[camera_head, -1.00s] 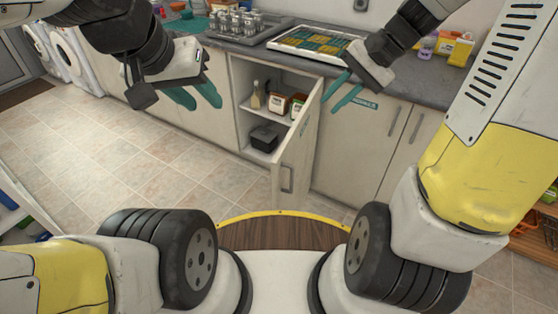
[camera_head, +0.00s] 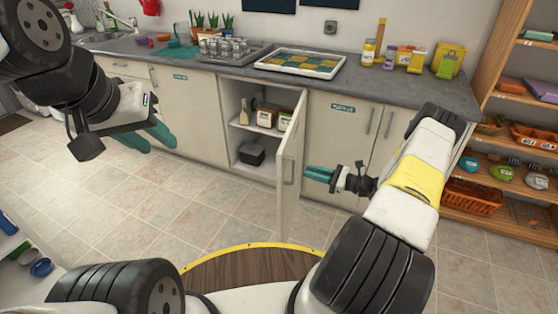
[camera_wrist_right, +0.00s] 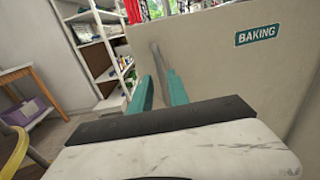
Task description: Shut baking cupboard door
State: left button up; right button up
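The baking cupboard door (camera_head: 290,165) stands open, swung out toward me from the right side of its cupboard. Its outer face, a teal BAKING label (camera_wrist_right: 257,36) and a grey vertical handle (camera_wrist_right: 159,60) show in the right wrist view. My right gripper (camera_head: 306,172) is just right of the door on its outer side, fingers pointing at the handle (camera_head: 289,171). The fingers (camera_wrist_right: 160,82) are apart with nothing held; I cannot tell whether they touch the door. My left gripper (camera_head: 157,138) is open and empty at the left, in front of closed cupboards.
Inside the cupboard are a bottle (camera_head: 245,110), jars (camera_head: 265,117) and a black container (camera_head: 251,155). A tray (camera_head: 301,64) lies on the counter (camera_head: 390,88) above. An open shelf unit (camera_head: 510,115) stands at the right. The floor before the cupboard is clear.

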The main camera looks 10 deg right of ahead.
send_over(293, 183)
jog(key=shift+w+f, duration=0.35)
grip_shut()
dwell(1.5)
